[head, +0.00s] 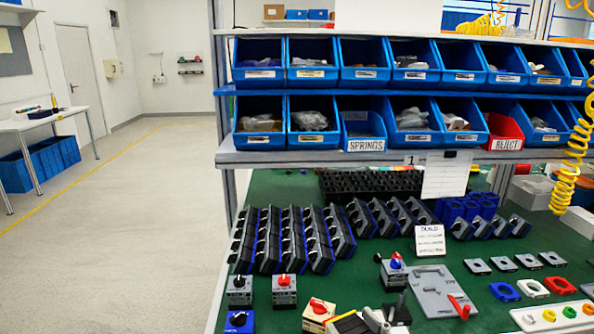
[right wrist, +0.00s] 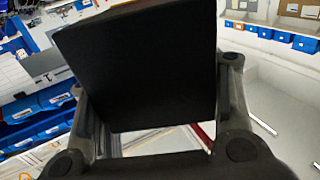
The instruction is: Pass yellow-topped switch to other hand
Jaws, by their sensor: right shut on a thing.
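In the right wrist view my right gripper (right wrist: 160,105) is shut on a black block (right wrist: 140,65), with one finger on each side of it. Only plain dark faces of the block show. A cream-yellow switch box with a red knob (head: 317,315) stands on the green bench (head: 285,185) at the bottom edge.
Grey switch boxes (head: 284,291) stand near the front of the bench. Rows of dark switches (head: 305,240) lie behind. A grey plate with a red handle (head: 440,290) lies to the right. Shelves of blue bins (head: 315,70) hang above the back. Open floor (head: 130,220) lies left.

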